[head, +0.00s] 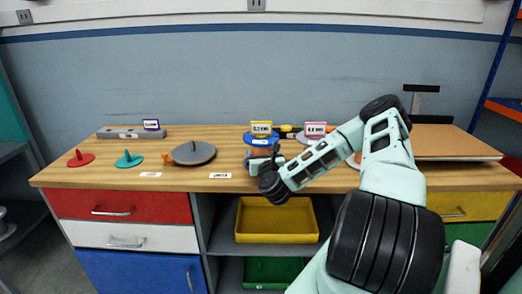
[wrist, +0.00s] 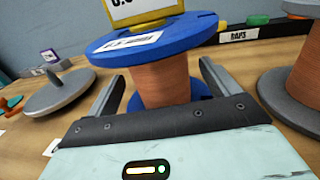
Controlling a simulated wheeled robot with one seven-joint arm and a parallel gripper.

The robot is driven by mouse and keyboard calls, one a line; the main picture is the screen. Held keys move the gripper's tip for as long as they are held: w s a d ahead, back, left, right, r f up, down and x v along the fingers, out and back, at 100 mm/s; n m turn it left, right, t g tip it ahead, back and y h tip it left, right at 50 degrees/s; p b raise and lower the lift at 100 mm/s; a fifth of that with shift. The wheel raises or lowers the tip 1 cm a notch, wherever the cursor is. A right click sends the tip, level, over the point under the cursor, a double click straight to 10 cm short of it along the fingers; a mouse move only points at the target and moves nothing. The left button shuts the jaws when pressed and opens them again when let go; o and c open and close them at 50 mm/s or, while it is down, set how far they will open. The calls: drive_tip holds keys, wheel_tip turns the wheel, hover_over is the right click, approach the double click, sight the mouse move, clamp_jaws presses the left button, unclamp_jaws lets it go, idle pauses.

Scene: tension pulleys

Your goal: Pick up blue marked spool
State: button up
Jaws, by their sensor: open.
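The blue marked spool (wrist: 160,82) stands upright on the wooden bench, with blue flanges, a copper-brown winding and a white label on its top flange. A yellow-framed sign rises above it. In the head view the spool's blue top flange (head: 260,139) shows behind my arm's end, which hides part of it. My gripper (wrist: 163,85) is open in the wrist view, with one finger on each side of the spool's winding. I cannot tell whether either finger touches it. In the head view my gripper (head: 263,164) is in front of the spool.
A grey-flanged spool (wrist: 295,75) stands close on the right. A grey disc with a post (head: 194,153) is on the left, with a teal cone (head: 128,159) and a red cone (head: 80,158) farther left. A brown board (head: 455,147) lies at the right.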

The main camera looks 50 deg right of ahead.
drive_tip(key=shift+x, duration=1.45)
drive_tip(key=shift+r, duration=0.1)
drive_tip(key=c, duration=1.5)
